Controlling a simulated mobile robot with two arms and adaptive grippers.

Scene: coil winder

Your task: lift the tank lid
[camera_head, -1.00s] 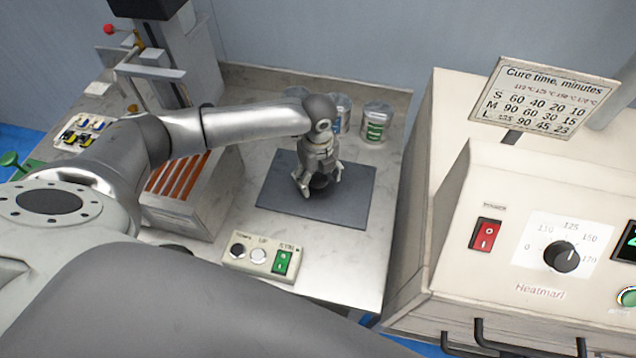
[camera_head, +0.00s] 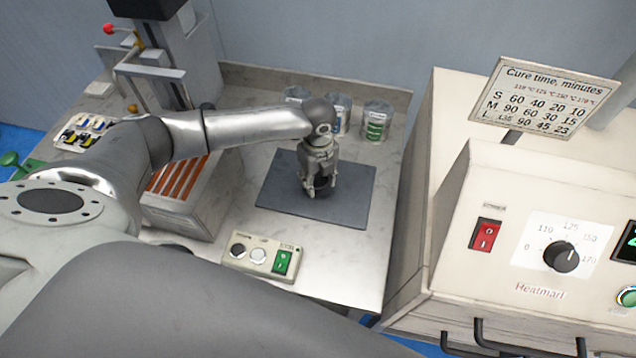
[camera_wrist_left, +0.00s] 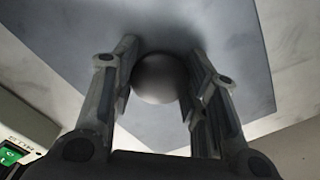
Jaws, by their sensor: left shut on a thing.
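The tank lid (camera_head: 275,192) is a flat dark grey plate on the steel-topped bench. It has a round dark knob near its middle. My left gripper (camera_head: 319,188) points down over the lid and is shut on this knob. In the left wrist view the knob (camera_wrist_left: 158,78) is a dark ball between the two fingers, with the lid (camera_wrist_left: 75,40) behind it. The lid looks flat on the bench top; I cannot tell whether there is any gap beneath it. My right gripper is not in view.
Several cans (camera_head: 376,122) stand behind the lid. A control box (camera_head: 259,257) with a green switch lies in front. A rack with orange strips (camera_head: 176,180) stands left, under my left arm. A large cream oven (camera_head: 450,240) with a dial stands close on the right.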

